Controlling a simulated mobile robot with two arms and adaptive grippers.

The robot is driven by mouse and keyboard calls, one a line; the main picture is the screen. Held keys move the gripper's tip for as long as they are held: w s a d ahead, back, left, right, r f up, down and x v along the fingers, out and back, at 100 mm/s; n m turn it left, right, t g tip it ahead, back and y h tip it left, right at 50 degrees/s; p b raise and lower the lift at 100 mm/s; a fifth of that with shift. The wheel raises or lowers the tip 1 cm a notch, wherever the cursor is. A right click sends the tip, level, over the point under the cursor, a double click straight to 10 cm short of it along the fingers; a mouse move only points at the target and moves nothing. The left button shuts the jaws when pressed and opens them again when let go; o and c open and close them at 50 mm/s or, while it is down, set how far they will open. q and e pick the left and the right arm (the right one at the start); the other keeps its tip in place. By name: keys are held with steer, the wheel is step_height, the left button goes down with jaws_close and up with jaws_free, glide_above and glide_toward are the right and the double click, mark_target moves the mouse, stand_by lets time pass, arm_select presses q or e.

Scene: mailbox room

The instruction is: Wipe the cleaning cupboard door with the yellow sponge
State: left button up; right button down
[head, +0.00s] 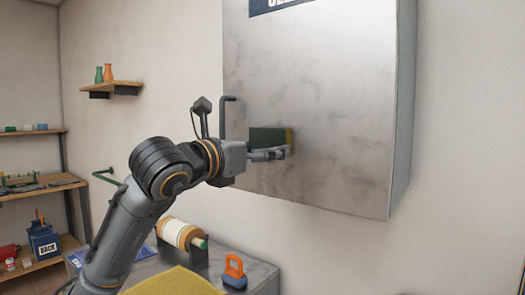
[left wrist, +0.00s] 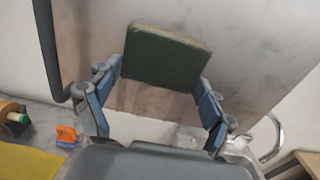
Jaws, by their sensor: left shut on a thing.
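The cupboard door (head: 330,90) is a pale grey panel with dark smudges, mounted on the wall. A dark bar handle (head: 222,115) stands at its left edge. My left gripper (head: 283,153) is shut on the sponge (head: 267,138), in front of the lower part of the door. The sponge has a dark green face and a yellowish side. In the left wrist view the sponge (left wrist: 165,57) sits between the fingers, its green face toward the camera. Whether it touches the door I cannot tell. My right gripper is not in view.
Below the door is a grey counter (head: 255,268) with an orange and blue object (head: 234,272), a spool (head: 180,233) and a yellow cloth-like sheet (head: 175,283). Shelves (head: 40,185) stand at the left. A curved metal tap (left wrist: 273,138) shows at the right in the wrist view.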

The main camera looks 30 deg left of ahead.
arm_select(q)
steer(key=s, duration=0.2)
steer(key=s+b, duration=0.1)
steer(key=s+a+b, duration=0.1)
steer(key=s, duration=0.1)
steer(key=shift+s+f, duration=0.15)
steer(key=shift+s, duration=0.2)
steer(key=s, duration=0.2)
steer(key=s+a+b, duration=0.1)
steer(key=shift+s+f, duration=0.15)
steer(key=shift+f, duration=0.1)
stand_by(0.5)
